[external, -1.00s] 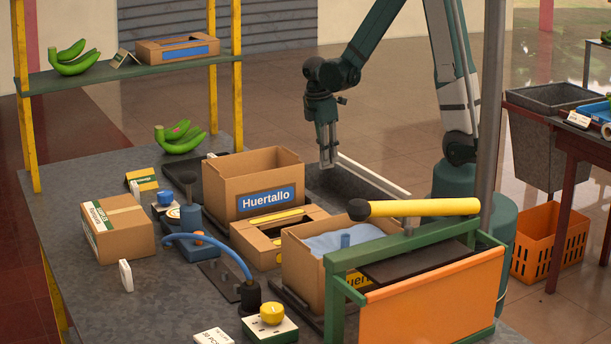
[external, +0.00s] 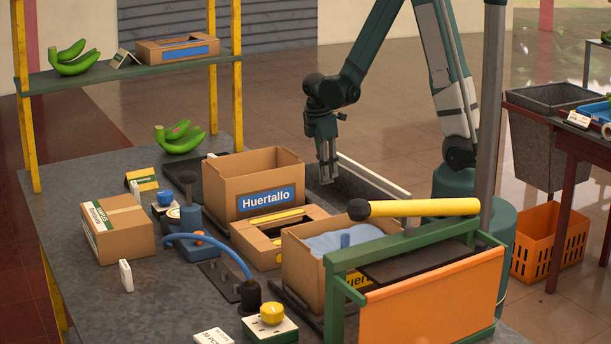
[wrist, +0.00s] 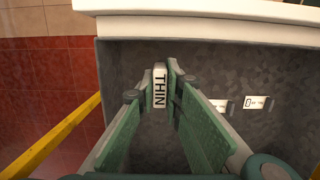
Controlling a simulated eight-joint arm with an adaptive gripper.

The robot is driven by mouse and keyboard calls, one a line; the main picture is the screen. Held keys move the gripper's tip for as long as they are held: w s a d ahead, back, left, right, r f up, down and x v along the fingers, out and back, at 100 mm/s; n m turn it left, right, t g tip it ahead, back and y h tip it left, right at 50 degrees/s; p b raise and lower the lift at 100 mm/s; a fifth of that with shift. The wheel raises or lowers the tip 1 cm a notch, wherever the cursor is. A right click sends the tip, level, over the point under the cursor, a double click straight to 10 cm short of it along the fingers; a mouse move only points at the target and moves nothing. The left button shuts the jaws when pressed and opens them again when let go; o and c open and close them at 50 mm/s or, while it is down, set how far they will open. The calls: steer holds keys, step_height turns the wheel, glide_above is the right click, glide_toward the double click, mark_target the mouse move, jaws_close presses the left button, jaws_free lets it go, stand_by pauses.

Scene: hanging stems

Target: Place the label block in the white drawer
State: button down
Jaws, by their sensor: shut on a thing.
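The label block (wrist: 160,92) is white with "THIN" in black letters and shows in the wrist view. My gripper (wrist: 161,76) is shut on it, with one finger on each side. In the external view my gripper (external: 327,180) points down at the drawer, and the block cannot be made out there. The white drawer (wrist: 200,27) is open, with a white front edge and a grey speckled inside. Its white edge also shows in the external view (external: 375,175). The block is over the drawer's inside; I cannot tell whether it touches the floor.
Two small white labelled pieces (wrist: 257,103) lie in the drawer to the block's right. The "Huertallo" box (external: 230,190) stands left of my gripper.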

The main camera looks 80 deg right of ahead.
mark_target(326, 183)
steer(key=shift+f, duration=0.6)
steer(key=shift+f, duration=0.15)
steer(key=shift+f+b, duration=0.65)
steer(key=shift+f, duration=1.1)
steer(key=shift+f, duration=0.15)
steer(key=c, duration=2.5)
jaws_free()
steer(key=shift+o, duration=0.2)
steer(key=shift+w+a+r+p, duration=0.2)
steer(key=shift+r+p, duration=0.3)
steer(key=shift+r, duration=1.55)
steer(key=shift+w+a+r+p, duration=0.25)
steer(key=shift+r+p, duration=0.3)
steer(key=shift+r, duration=1.45)
steer(key=shift+w+a+r+p, duration=0.2)
steer(key=shift+r+p, duration=0.3)
steer(key=shift+r, duration=1.55)
steer(key=shift+r, duration=0.1)
